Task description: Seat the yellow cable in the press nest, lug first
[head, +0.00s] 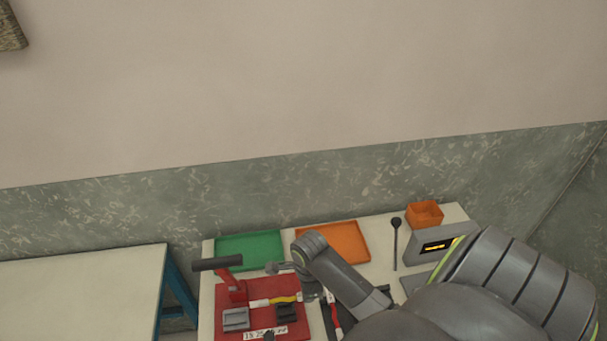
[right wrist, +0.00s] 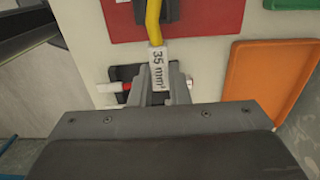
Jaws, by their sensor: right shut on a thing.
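The yellow cable (head: 285,299) lies over the red press base (head: 262,288) in the head view. From there the cable (right wrist: 153,22) runs up over the red base and out of the picture. The lug is not clear in either view. A grey block (head: 235,319) and a dark block (head: 286,312) sit on the base; I cannot tell which is the nest. My left gripper is not in view.
The press has a black-handled lever (head: 217,263). A green tray (head: 249,250) and an orange tray (head: 334,242) lie behind. A red cable (head: 334,313) lies on a dark holder at right. A display unit (head: 436,246) and an orange bin (head: 425,213) stand further right.

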